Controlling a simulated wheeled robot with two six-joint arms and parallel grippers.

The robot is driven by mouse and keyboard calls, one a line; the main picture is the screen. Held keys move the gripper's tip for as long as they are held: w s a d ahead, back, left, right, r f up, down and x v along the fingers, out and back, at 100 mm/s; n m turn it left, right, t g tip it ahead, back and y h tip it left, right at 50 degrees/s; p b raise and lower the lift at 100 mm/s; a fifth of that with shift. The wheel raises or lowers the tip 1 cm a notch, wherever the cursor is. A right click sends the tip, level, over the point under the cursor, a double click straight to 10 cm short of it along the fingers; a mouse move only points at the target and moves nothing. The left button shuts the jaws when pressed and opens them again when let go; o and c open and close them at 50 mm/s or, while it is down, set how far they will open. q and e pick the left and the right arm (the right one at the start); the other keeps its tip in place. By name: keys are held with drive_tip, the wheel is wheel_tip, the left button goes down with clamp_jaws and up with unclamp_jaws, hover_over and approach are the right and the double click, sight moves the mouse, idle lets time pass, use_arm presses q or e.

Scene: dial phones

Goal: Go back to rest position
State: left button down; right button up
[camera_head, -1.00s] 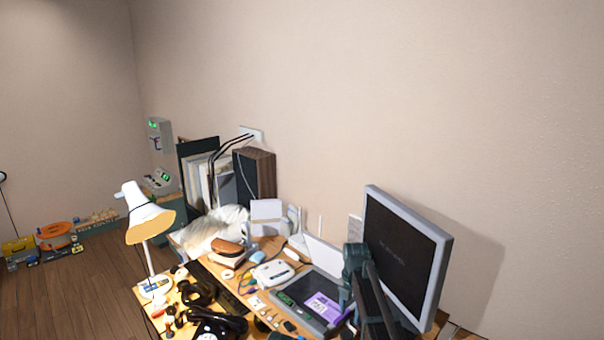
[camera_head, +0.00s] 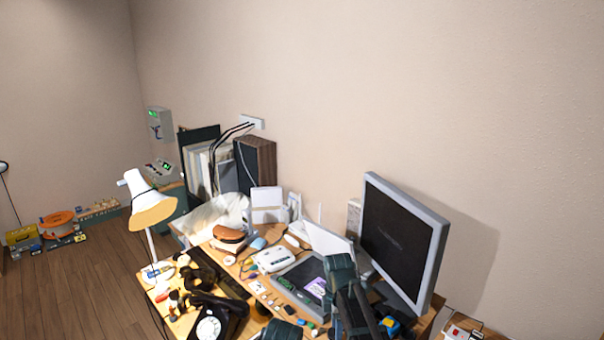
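A black rotary phone with a white dial (camera_head: 209,327) sits at the front of the cluttered desk, cut off by the bottom edge. Its black handset (camera_head: 219,302) lies across the top. A dark teal arm of mine rises at the lower right in front of the monitor (camera_head: 403,240). Another dark teal part of mine shows at the bottom edge, right of the phone. I see no fingertips of either gripper, and nothing visible is held.
A lamp (camera_head: 152,210) stands at the desk's left. A dark speaker (camera_head: 256,165) stands behind. Small parts crowd the surface. Floor (camera_head: 75,295) at left is open.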

drive_tip(key=s+a+m, duration=0.2)
drive_tip(key=s+m, duration=0.5)
drive_tip(key=s, duration=0.3)
drive_tip(key=s+a+m, duration=0.1)
drive_tip(key=s+m, duration=0.7)
drive_tip(key=s, duration=0.3)
drive_tip(key=shift+a+h, duration=0.4)
